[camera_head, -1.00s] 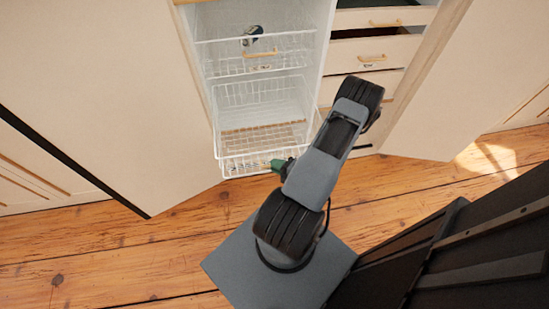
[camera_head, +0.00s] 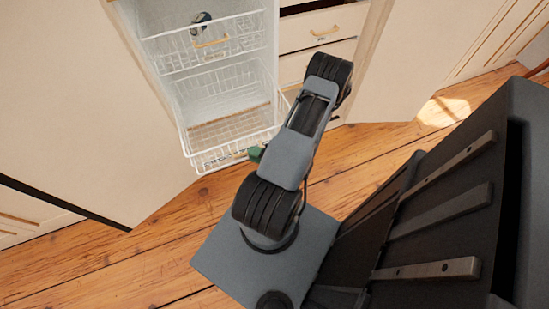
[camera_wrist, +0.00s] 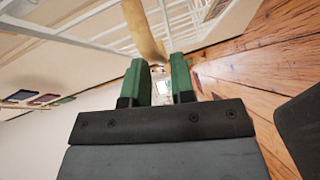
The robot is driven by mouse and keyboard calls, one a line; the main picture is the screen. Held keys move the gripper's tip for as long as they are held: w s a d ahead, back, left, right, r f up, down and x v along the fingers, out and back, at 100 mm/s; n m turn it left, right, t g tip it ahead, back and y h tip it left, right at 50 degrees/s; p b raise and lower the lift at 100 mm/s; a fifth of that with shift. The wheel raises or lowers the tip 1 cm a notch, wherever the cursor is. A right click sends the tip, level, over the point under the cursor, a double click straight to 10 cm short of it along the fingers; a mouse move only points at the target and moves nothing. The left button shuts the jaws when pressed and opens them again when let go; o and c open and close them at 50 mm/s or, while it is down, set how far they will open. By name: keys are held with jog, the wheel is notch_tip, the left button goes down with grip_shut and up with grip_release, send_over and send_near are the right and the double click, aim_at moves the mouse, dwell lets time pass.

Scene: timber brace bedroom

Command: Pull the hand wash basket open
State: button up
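A white wire basket (camera_head: 206,159) sits low in the open cabinet and stands out past the cabinet front. I take it to be the hand wash basket; no label is readable. My gripper (camera_head: 255,154) is at its front right, and my arm hides part of that side. In the wrist view my gripper (camera_wrist: 158,77) has its green fingers a small gap apart, with a wooden handle (camera_wrist: 143,30) running down to between their tips. The fingers appear closed on the handle, though the contact is partly hidden.
An upper wire basket (camera_head: 168,54) with a wooden handle (camera_head: 211,41) holds a dark item (camera_head: 201,22). Drawers (camera_head: 318,34) are to its right. Cabinet doors (camera_head: 75,120) stand on both sides. Wooden floor (camera_head: 130,262) is clear at the lower left.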

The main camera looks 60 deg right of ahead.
jog(key=p+v, duration=0.1)
jog(key=v, duration=1)
jog(key=shift+s, duration=0.2)
